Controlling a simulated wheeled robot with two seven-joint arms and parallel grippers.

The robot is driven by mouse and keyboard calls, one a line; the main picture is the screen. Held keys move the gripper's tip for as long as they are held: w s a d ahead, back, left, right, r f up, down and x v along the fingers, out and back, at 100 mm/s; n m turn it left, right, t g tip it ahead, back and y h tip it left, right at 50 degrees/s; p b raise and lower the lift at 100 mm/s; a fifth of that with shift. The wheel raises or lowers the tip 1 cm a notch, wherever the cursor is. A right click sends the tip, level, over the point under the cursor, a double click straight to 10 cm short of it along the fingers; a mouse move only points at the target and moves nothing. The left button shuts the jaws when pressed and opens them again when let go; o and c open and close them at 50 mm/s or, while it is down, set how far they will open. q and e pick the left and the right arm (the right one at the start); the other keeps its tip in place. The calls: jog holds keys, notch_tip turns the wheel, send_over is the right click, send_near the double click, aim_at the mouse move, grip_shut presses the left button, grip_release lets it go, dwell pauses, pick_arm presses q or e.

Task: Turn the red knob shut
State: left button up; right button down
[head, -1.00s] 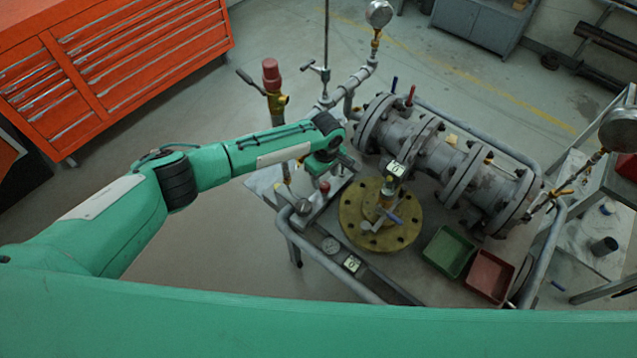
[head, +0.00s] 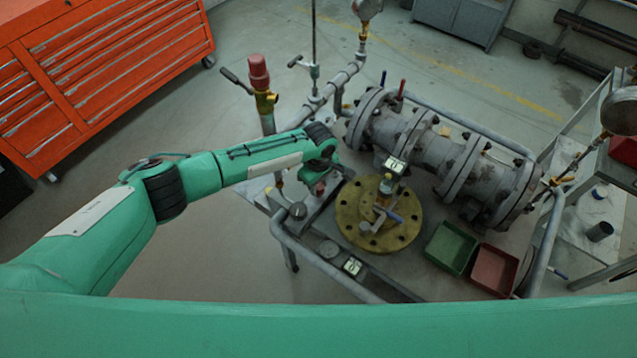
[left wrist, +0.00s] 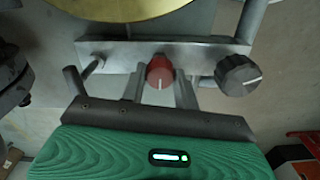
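The red knob (left wrist: 160,72) sits on a grey metal bar in the left wrist view, with a white pointer line toward the gripper side. In the head view the red knob (head: 318,188) shows as a small dark red patch just under my left wrist. My left gripper (left wrist: 161,84) is open. Its two fingers reach toward the knob, one on each side, with gaps visible. I cannot tell how deep the knob lies between the fingertips. In the head view my left gripper (head: 326,180) is mostly hidden by the wrist. My right gripper is not in view.
A black knob (left wrist: 238,75) is on the same bar, close to the right finger. The brass flange (head: 350,215) lies just beyond. A grey cart rail (head: 325,268) runs in front. Green (head: 450,248) and red (head: 493,270) trays stand to the right.

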aim_at(319, 186)
pick_arm(q)
jog(key=shift+s+m+p, duration=0.1)
jog(key=shift+m+p, duration=0.8)
jog(key=shift+m, duration=0.2)
jog(key=m, duration=0.3)
jog(key=shift+m+p, duration=0.3)
jog(key=shift+p, duration=0.1)
jog(key=m, duration=1.2)
jog(key=shift+p, duration=0.3)
jog(key=o, duration=1)
jog(key=shift+c, duration=0.2)
notch_tip(319, 186, up, 14)
jog(key=b, duration=0.3)
